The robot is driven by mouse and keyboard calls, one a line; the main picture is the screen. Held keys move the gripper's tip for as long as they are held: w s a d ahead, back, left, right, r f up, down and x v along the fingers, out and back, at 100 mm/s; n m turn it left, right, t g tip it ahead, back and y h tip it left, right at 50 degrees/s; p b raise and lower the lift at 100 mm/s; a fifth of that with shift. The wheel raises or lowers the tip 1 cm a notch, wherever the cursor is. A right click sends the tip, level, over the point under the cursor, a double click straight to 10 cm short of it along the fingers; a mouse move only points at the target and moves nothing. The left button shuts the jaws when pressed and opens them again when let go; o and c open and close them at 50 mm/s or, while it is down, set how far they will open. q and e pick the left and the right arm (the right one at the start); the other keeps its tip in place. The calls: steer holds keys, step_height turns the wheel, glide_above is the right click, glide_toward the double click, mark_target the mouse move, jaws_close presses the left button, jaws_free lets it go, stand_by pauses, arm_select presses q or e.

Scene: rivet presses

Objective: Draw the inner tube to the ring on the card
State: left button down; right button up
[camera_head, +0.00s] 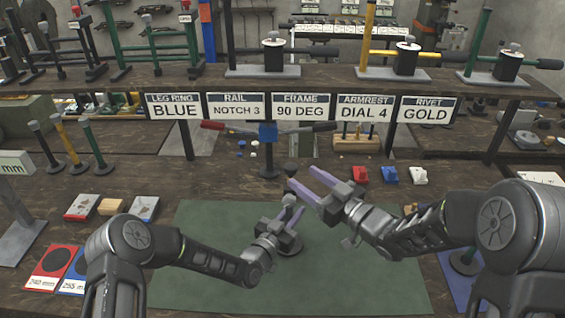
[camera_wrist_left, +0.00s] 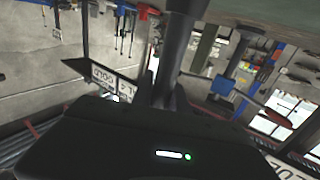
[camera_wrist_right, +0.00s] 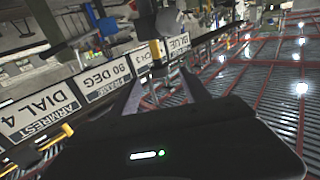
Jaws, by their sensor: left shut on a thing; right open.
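My left gripper (camera_head: 291,212) is shut on a dark grey upright tube (camera_wrist_left: 178,45) over the green mat (camera_head: 200,285). A round dark foot (camera_head: 291,246) shows below it, and a grey knob (camera_head: 289,200) at the fingers. The fingers hide much of the tube, and I cannot make out rings on it. My right gripper (camera_head: 305,183) is open and empty, above and beside the left one, its lilac fingers near a small dark cap (camera_head: 291,169). The leg ring card (camera_head: 174,106) reads BLUE and hangs from the shelf edge.
More cards hang right of it. A stand with a blue block and red-ended bar (camera_head: 267,132) is behind the grippers. Red, blue and white small blocks (camera_head: 390,175) lie at right. Coloured posts (camera_head: 67,140) stand at left. Size cards (camera_head: 53,262) lie front left. The mat's front is clear.

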steer(key=x, duration=0.9)
steer(key=shift+a, duration=0.2)
steer(key=shift+w, duration=0.1)
steer(key=shift+c, duration=0.2)
jaws_close()
stand_by(0.7)
